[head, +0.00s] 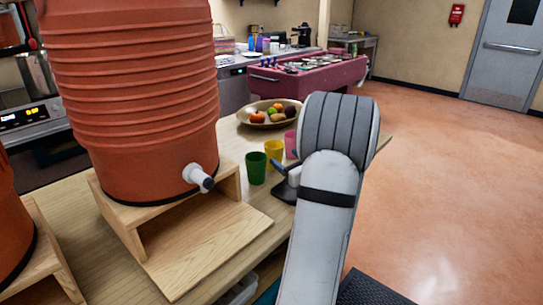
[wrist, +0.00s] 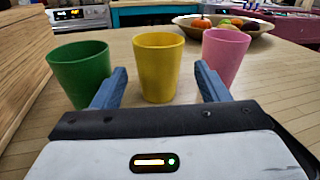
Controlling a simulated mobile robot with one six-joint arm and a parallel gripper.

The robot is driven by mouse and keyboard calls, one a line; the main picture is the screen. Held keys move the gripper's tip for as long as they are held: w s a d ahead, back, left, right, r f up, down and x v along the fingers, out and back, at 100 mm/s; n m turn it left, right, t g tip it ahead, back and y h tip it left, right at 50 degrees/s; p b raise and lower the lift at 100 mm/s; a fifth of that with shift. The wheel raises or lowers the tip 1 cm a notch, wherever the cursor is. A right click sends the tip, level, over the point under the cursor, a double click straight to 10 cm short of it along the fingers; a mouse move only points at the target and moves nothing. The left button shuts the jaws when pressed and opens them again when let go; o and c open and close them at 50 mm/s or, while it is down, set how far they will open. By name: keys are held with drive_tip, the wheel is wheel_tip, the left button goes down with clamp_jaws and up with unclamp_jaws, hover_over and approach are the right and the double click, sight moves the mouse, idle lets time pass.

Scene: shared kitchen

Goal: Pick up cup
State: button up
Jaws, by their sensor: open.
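Three cups stand upright in a row on the wooden table. The green cup (head: 256,168) is on the left, the yellow cup (head: 274,152) in the middle and the pink cup (head: 290,144) on the right, partly hidden by my arm. In the wrist view the green cup (wrist: 80,72), yellow cup (wrist: 158,66) and pink cup (wrist: 224,60) all show. My gripper (wrist: 160,84) is open, with the yellow cup ahead and roughly centred between its two blue fingers. The left finger overlaps the green cup in view, the right finger the pink one. Contact cannot be told.
A large orange drink cooler (head: 130,90) with a white tap stands on a wooden stand (head: 205,245) left of the cups. A fruit bowl (head: 245,118) sits behind them. Open floor (head: 450,170) lies to the right.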

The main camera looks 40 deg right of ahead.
sight(279, 156)
drive_tip(key=w, duration=0.4)
drive_tip(key=w+d+f, duration=0.1)
drive_tip(key=w, duration=0.2)
drive_tip(key=shift+w+p, duration=0.1)
drive_tip(key=shift+p, duration=0.2)
drive_tip(key=shift+r, duration=0.1)
drive_tip(key=c, duration=0.8)
